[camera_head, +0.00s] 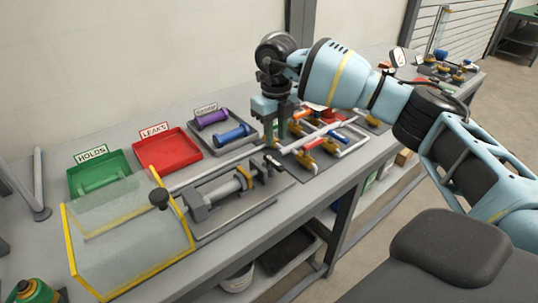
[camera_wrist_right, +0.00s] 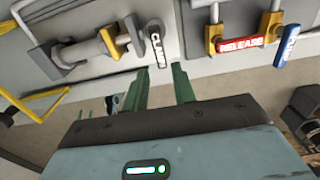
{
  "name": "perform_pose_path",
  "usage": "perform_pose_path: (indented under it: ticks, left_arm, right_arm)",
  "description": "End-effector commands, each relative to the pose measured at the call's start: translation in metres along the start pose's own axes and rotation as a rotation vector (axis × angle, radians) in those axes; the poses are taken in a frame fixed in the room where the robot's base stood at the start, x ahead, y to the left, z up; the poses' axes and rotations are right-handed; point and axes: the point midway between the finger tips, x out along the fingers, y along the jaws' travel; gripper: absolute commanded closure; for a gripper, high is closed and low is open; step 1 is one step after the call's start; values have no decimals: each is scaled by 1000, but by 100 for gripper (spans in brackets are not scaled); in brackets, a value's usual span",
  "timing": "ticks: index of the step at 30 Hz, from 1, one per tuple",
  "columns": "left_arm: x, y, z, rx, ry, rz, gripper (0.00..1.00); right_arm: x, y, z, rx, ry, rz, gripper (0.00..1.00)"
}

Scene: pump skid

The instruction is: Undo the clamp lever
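The clamp lever (camera_wrist_right: 155,45) is a pale bar marked CLAMP at one end of the grey clamping fixture in the right wrist view. The fixture (camera_wrist_right: 90,50) holds a light metal cylinder; it also shows in the head view (camera_head: 225,191). My right gripper (camera_wrist_right: 161,82) is open, with its two green fingers apart and nothing between them. The lever lies just beyond the fingertips, apart from them. In the head view the right gripper (camera_head: 276,137) points down at the fixture's right end, and the lever is hard to make out there. My left gripper is not in view.
A red RELEASE handle (camera_wrist_right: 240,45) and a blue handle (camera_wrist_right: 287,46) sit on valves beside the lever. A clear yellow-edged guard (camera_head: 130,235) stands left of the fixture. Green (camera_head: 98,172) and red (camera_head: 168,150) trays and a grey tray (camera_head: 221,137) with cylinders lie behind.

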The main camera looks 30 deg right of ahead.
Motion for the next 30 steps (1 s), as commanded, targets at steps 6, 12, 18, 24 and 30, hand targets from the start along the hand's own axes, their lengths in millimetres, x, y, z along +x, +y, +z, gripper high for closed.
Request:
perform_pose_path:
  ticks: [6,12,18,24,30]
  left_arm:
    - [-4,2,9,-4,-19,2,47]
    - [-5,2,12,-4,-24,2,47]
    - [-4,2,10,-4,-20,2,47]
    - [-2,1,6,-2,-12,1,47]
    - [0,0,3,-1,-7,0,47]
  right_arm:
    - [15,1,0,-2,3,3,74]
    - [45,1,-1,-2,3,3,74]
    - [69,2,0,-3,1,4,74]
    - [78,2,0,-3,-1,4,74]
    - [78,2,0,-3,-1,5,74]
